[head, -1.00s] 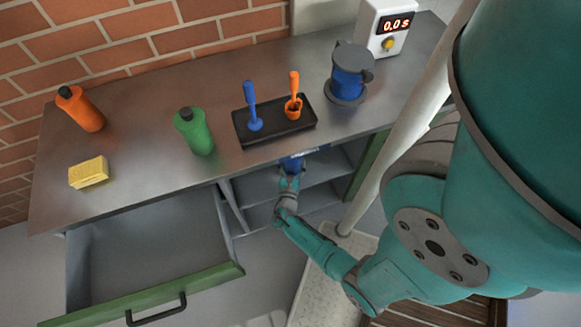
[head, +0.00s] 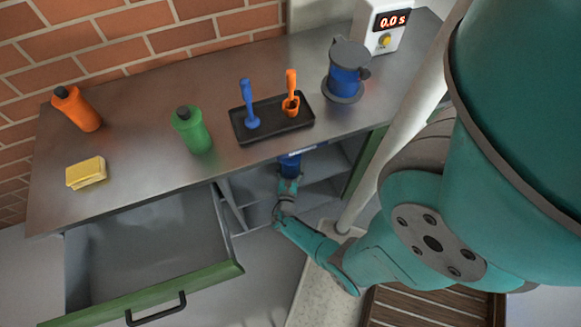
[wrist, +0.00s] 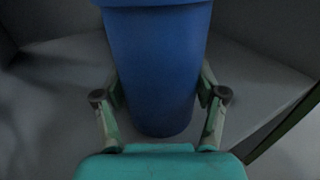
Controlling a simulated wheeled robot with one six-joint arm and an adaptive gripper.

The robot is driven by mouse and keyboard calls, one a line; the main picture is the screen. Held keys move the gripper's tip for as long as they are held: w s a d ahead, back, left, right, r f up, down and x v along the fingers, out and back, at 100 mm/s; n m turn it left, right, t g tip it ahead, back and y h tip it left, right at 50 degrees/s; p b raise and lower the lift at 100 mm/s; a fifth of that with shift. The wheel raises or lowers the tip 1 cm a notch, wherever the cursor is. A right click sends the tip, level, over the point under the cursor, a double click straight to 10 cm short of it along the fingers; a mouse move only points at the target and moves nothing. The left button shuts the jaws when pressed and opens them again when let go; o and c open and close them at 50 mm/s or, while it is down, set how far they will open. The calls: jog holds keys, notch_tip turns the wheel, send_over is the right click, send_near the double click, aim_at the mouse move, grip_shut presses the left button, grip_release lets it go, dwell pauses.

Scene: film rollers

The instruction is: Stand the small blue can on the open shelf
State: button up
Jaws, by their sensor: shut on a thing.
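The small blue can (head: 290,166) is in my gripper (head: 290,182), at the front of the open shelf (head: 322,194) below the counter. In the wrist view the can (wrist: 158,70) stands about upright between the two fingers of my gripper (wrist: 160,92), which press on its sides. Its top is cut off by the frame, and in the head view the counter edge partly hides it. I cannot tell whether its base touches the shelf board.
An open drawer (head: 150,245) with a green front juts out left of the shelf. A green door (head: 366,165) stands at its right. The counter (head: 225,75) above holds bottles, a yellow block (head: 86,173), a black tray (head: 270,133), a blue grinder (head: 345,80) and a timer box.

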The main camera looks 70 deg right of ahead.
jog(key=o, duration=1.6)
jog(key=shift+f, duration=0.1)
